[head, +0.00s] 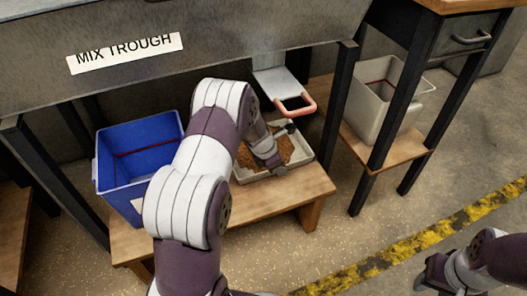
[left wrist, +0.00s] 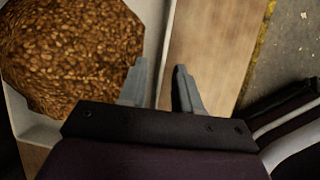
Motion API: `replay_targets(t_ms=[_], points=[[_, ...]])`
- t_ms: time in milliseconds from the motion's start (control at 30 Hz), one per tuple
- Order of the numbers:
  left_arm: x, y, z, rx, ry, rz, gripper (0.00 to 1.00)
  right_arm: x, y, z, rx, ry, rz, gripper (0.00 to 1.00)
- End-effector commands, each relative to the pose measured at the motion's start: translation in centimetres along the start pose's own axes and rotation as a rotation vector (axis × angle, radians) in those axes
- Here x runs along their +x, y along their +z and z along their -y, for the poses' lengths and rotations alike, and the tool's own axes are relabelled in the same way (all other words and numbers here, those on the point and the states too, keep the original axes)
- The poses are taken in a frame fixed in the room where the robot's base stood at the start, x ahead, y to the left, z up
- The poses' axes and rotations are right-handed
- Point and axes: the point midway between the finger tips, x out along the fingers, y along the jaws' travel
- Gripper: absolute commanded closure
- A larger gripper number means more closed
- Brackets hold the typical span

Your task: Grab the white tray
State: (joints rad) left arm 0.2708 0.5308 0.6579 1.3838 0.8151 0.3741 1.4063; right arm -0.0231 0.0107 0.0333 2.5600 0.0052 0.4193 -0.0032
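The white tray (head: 300,161) sits on a low wooden bench under the mix trough and holds a heap of brown grain (head: 284,148). My left gripper (head: 277,168) reaches down at the tray's front edge, and my arm hides part of the tray. In the left wrist view, the open fingers of my left gripper (left wrist: 160,78) stand on either side of the tray wall (left wrist: 157,35), one inside and one outside over the wood. A gap shows between them. My right gripper (head: 430,274) is low at the right, away from the tray; its finger opening is unclear.
A blue bin (head: 135,155) stands on the bench (head: 285,193) left of the tray. A scoop with a pink handle (head: 297,106) is behind the tray. Dark table legs (head: 342,95) and a grey bin (head: 380,100) stand to the right.

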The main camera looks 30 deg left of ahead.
Motion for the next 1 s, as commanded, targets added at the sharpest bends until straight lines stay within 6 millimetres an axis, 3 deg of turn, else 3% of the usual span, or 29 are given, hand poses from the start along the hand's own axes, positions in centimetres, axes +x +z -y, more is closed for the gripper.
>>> replay_targets(t_ms=[33, 67, 267, 400, 1000], points=[[1.68, -0.37, 0.10, 0.000, -0.001, -0.001, 0.67, 1.38, 0.18, 0.00, 0.000, 0.000, 0.000, 0.57], [1.94, -0.29, 0.05, -0.001, 0.000, 0.000, 0.67, 1.53, 0.19, 0.00, 0.000, 0.000, 0.000, 0.57], [1.73, -0.03, -0.05, -0.001, 0.000, 0.000, 0.67, 1.15, 0.13, 0.00, 0.000, 0.000, 0.000, 0.57], [1.72, -0.04, -0.04, -0.001, 0.000, 0.000, 1.00, 1.14, 0.13, 0.00, 0.000, 0.000, 0.000, 0.57], [1.72, -0.07, -0.02, -0.001, 0.000, 0.000, 1.00, 1.15, 0.14, 0.00, 0.000, 0.000, 0.000, 0.57]])
